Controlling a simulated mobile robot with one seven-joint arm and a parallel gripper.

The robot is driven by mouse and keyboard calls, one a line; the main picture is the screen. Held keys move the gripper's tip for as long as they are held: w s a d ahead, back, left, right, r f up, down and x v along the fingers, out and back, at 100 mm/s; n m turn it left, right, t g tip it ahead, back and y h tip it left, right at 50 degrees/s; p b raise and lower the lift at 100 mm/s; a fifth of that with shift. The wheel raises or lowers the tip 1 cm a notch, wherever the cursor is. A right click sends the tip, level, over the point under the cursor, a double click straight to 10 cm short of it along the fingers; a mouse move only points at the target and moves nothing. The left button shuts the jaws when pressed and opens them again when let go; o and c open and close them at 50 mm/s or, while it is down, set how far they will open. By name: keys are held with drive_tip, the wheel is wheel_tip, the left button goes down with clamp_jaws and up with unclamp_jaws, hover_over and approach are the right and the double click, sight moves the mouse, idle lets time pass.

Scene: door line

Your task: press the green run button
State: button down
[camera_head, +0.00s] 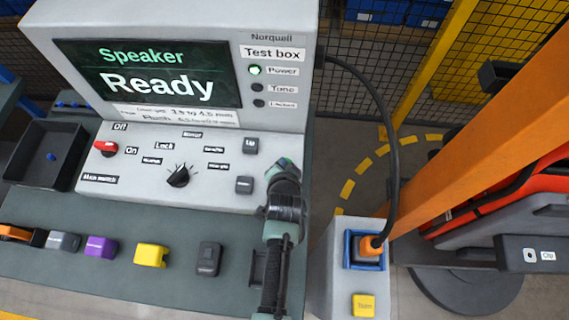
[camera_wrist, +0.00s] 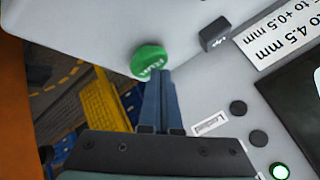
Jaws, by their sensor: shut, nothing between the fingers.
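The green run button (camera_wrist: 149,61) is a round raised cap on the light grey panel in the wrist view. My gripper (camera_wrist: 159,74) is shut and empty. Its fingertips overlap the button's lower right edge in that picture; I cannot tell whether they touch it. In the head view my wrist and arm stand in front of the right side of the test box (camera_head: 215,195), hiding the run button and the fingertips. The box's screen (camera_head: 150,75) reads "Speaker Ready", and the power lamp (camera_head: 255,70) glows green.
A dark grey square button (camera_wrist: 215,35) sits near the run button. A black knob (camera_head: 178,176) and red main switch (camera_head: 104,148) are on the panel. Several coloured blocks lie in front, including a yellow one (camera_head: 151,255). A black cable (camera_head: 385,130) hangs at right.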

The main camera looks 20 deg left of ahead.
drive_tip(key=shift+f, duration=0.35)
idle(0.4)
drive_tip(key=shift+r+p, duration=0.7)
drive_tip(key=shift+r, duration=0.25)
drive_tip(key=shift+r, duration=0.1)
wheel_tip(320, 180, up, 5)
drive_tip(key=p, duration=0.4)
drive_tip(key=shift+p, duration=0.35)
wheel_tip(320, 180, up, 8)
drive_tip(key=p, duration=0.7)
drive_tip(key=shift+r, duration=0.2)
